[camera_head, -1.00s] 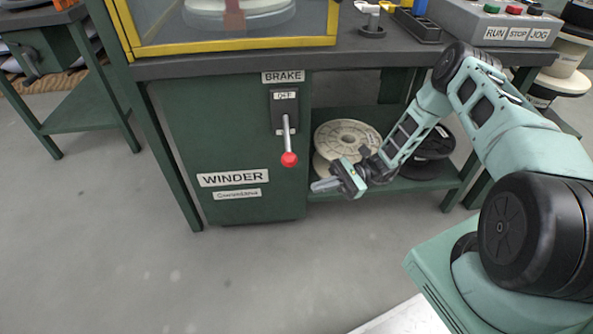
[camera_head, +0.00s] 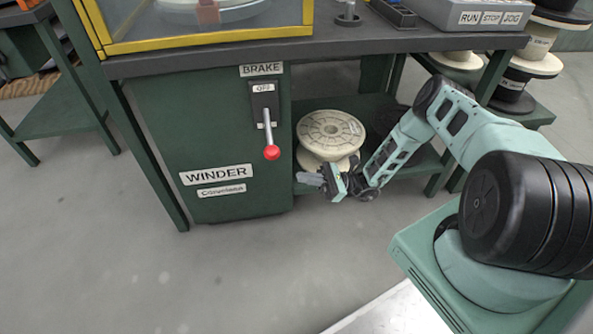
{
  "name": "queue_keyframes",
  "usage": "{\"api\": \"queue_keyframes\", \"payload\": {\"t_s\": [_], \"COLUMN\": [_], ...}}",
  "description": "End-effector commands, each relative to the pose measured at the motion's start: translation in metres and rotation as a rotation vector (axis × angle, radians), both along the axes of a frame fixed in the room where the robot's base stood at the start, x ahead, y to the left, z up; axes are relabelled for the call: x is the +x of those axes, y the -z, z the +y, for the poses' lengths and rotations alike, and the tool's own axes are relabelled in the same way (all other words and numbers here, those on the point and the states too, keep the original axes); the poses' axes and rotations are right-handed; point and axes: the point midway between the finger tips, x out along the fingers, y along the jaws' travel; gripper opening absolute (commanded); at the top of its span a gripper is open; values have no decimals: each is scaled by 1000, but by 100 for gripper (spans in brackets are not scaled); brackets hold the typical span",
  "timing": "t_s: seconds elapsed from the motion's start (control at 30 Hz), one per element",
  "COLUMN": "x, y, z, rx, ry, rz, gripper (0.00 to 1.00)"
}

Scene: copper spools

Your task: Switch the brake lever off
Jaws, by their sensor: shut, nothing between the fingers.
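The brake lever (camera_head: 267,134) is a metal rod with a red ball knob on a dark plate. It hangs down from its pivot, with the knob at the bottom. A label reading OFF (camera_head: 263,88) sits at the top of the plate, above the pivot. A BRAKE label (camera_head: 261,69) is above that. The plate is on the front of the green winder cabinet (camera_head: 150,125). My gripper (camera_head: 308,180) is shut and empty. It is lower than the red knob and to its right, apart from the lever, with its fingers pointing left.
A cream spool (camera_head: 331,131) lies on the shelf behind my gripper. The bench top (camera_head: 350,40) overhangs the cabinet and carries a yellow-framed case (camera_head: 210,38) and a control box (camera_head: 450,12). More spools (camera_head: 530,60) are stacked at the right. The floor before the cabinet is clear.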

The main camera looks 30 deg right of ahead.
Motion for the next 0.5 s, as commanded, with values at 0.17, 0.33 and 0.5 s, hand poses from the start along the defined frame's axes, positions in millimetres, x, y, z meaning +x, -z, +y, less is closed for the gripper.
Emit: {"api": "queue_keyframes", "payload": {"t_s": [0.17, 0.33, 0.5], "x": [8, 17, 22], "y": [-13, -28, -47], "z": [29, 61, 76], "rx": [1, 0, -2], "ry": [-6, -7, -2], "rz": [-1, -2, -3], "gripper": [0, 0, 0]}}
